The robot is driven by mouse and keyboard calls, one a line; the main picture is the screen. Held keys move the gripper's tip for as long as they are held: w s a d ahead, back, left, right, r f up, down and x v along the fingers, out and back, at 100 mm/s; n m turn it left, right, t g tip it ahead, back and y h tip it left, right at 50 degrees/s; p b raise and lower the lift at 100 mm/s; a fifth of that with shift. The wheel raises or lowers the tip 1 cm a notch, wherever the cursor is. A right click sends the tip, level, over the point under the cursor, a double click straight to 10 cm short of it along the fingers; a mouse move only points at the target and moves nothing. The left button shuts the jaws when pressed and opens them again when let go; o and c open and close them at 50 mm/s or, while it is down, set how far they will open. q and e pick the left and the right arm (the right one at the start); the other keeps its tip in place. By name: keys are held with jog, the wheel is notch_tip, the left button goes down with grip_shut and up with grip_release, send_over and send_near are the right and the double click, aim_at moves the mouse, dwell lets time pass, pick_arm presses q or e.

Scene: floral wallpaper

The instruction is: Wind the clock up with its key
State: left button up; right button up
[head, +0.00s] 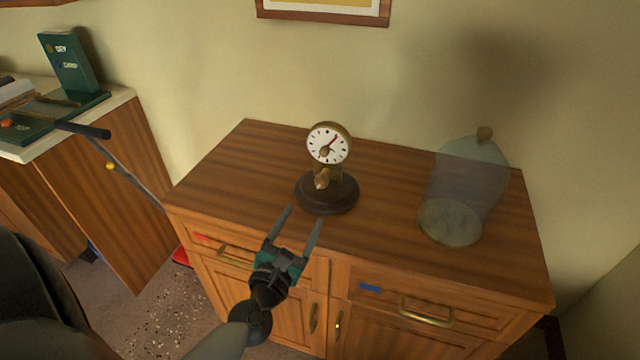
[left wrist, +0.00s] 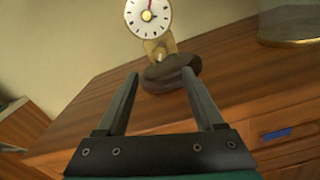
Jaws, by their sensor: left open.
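The clock (head: 328,143) has a white dial, a red hand and a brass case, and stands upright on a round dark base (head: 327,193) on the wooden cabinet. A small brass piece, which may be the key (head: 322,179), shows at its front below the dial. The clock also shows in the left wrist view (left wrist: 148,16), beyond the fingers. My left gripper (head: 299,221) is open and empty, in front of the clock base and apart from it. Its two fingers also show in the left wrist view (left wrist: 160,78). My right gripper is not in view.
A glass dome (head: 468,180) with a knob stands on the cabinet top (head: 240,170) to the right of the clock. The top between them is clear. A side counter (head: 118,101) at the left holds a green box (head: 68,66). A framed picture hangs behind.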

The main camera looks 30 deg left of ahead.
aim_at(320, 184)
pick_arm(q)
jog(key=x, duration=1.2)
jog(key=shift+c, duration=0.3)
grip_shut()
